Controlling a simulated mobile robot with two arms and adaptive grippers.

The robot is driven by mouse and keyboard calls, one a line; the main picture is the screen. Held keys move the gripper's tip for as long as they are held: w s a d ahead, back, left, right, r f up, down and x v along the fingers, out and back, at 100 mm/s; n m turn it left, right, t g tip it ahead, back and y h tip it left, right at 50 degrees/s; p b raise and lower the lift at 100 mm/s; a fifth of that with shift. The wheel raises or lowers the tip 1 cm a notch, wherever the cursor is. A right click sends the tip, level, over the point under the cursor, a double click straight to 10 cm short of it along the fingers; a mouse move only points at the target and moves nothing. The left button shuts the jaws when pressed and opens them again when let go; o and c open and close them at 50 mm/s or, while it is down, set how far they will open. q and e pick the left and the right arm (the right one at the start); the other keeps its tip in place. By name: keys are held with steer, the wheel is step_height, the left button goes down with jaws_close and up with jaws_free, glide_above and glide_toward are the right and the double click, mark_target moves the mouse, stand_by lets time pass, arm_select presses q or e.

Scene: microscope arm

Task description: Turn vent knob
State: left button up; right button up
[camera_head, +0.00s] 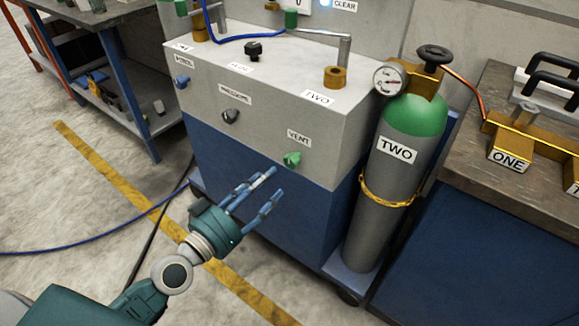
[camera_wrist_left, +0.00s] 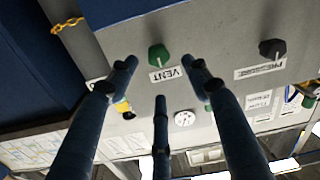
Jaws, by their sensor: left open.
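The green vent knob (camera_head: 292,159) is on the front face of the grey panel, below the "VENT" label (camera_head: 299,138). In the left wrist view the vent knob (camera_wrist_left: 158,56) shows ahead, between the spread fingers, with its label upside down. My left gripper (camera_head: 268,187) is open and empty, in front of the blue cabinet below and left of the knob. Its fingers point toward the panel, apart from the knob. The left gripper's fingers (camera_wrist_left: 160,85) also fill the lower wrist view. My right gripper is not in view.
A black knob (camera_head: 230,116) and a blue knob (camera_head: 181,82) are on the same panel. A green-topped gas cylinder (camera_head: 382,180) labelled "TWO" stands right of the cabinet, held by a yellow chain. A workbench (camera_head: 510,180) is at the right. Floor at left is mostly clear, with cables.

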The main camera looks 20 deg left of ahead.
mark_target(289, 163)
arm_select(q)
steer(key=p+x, duration=0.2)
steer(key=x, duration=0.7)
steer(key=shift+w+d, duration=0.2)
steer(key=shift+w, duration=0.1)
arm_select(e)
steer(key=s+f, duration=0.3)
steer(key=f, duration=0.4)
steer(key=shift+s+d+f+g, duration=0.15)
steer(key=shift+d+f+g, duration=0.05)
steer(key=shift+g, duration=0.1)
arm_select(q)
steer(key=c, duration=1.2)
